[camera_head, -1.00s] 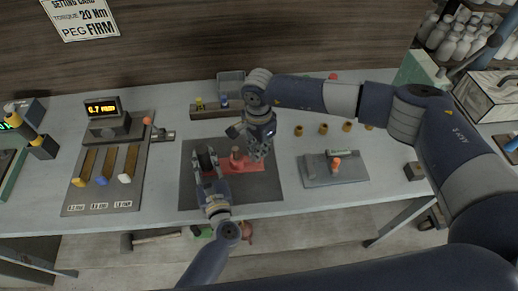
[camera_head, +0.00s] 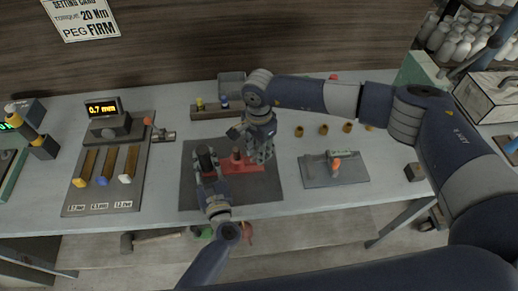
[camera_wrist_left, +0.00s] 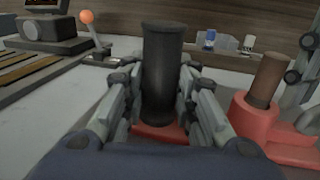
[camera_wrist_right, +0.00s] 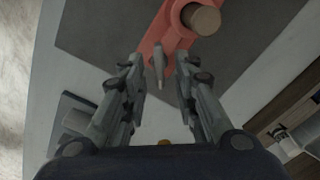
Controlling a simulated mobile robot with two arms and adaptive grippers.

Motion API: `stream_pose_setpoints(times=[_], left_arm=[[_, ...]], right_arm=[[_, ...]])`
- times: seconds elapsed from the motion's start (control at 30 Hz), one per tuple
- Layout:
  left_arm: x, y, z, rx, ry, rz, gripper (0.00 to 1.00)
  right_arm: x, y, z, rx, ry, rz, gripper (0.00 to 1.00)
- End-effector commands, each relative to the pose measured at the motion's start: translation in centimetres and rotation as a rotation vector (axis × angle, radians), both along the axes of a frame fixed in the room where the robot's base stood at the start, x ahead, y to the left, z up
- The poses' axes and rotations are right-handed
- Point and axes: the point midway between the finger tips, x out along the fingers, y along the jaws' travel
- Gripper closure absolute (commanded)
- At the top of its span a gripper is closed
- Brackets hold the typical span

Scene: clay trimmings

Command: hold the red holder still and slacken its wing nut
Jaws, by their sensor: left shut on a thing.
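The red holder (camera_head: 240,164) lies on a dark mat, with a black upright grip (camera_wrist_left: 161,75) at its left end and a brown peg (camera_wrist_left: 266,80) in a red collar. My left gripper (camera_head: 207,172) is shut on the black grip, one finger on each side. My right gripper (camera_head: 260,155) is at the holder's right end, pointing down. In the right wrist view its fingers are apart, with the grey wing nut (camera_wrist_right: 158,65) between them, not visibly touched. The right gripper hides the wing nut in the head view.
A grey plate (camera_head: 318,176) with an orange-tipped piece lies to the right of the mat (camera_head: 262,190). A board with sliders and a display (camera_head: 103,108) stands at left. A rack with small bottles (camera_head: 210,112) is behind, and several brass pegs (camera_head: 323,129) stand at back right.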

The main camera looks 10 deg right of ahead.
Motion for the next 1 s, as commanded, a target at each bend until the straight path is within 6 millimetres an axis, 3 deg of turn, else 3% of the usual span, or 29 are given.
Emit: stream_pose_setpoints(times=[0.17, 0.7, 1.0], left_arm=[[-0.1, 0.0, -0.1, 0.001, 0.002, 0.001, 1.0], [-0.1, 0.0, -0.1, 0.0, 0.002, 0.0, 1.0], [-0.1, 0.0, -0.1, 0.0, 0.002, 0.0, 1.0]], right_arm=[[0.0, 0.0, 0.8, 0.001, -0.001, 0.0, 0.72], [0.1, 0.0, 10.8, 0.001, -0.002, 0.0, 0.72], [0.0, 0.0, 12.0, 0.001, 0.001, 0.0, 0.72]])
